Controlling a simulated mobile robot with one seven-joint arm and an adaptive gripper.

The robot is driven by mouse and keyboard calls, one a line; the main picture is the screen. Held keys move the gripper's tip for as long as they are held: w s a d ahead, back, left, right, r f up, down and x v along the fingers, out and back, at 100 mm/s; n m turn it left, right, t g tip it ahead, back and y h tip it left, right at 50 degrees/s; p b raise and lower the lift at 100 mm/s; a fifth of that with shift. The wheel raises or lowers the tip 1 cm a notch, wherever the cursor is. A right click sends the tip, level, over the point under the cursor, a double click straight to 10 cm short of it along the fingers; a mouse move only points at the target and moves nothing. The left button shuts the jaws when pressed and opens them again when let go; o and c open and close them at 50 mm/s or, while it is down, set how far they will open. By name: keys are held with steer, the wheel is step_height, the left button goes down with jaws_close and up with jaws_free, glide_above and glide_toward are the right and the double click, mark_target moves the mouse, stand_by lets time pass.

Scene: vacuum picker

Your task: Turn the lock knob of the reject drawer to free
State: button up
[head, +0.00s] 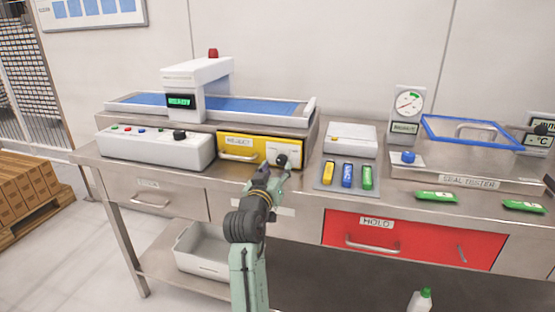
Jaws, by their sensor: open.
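The reject drawer (258,152) has a yellow front with a "REJECT" label and a silver bar handle (238,156) at its left. Its lock knob (281,160) is a dark knob on a pale plate at the right end of the front. My gripper (274,173) is open just below and slightly left of the knob, with its fingers pointing up towards the drawer. I cannot tell whether a finger touches the knob. The knob's exact setting is too small to read.
A conveyor (250,106) with a "READY" display stands behind the drawer. A control box (155,146) is at its left. A tray of coloured pieces (338,188) lies to the right. A red "HOLD" drawer (410,240) sits below the worktop.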

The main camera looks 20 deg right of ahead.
mark_target(280, 162)
steer(key=p+x, duration=0.1)
steer(key=x, duration=0.4)
steer(key=shift+a, duration=0.1)
jaws_close()
stand_by(0.5)
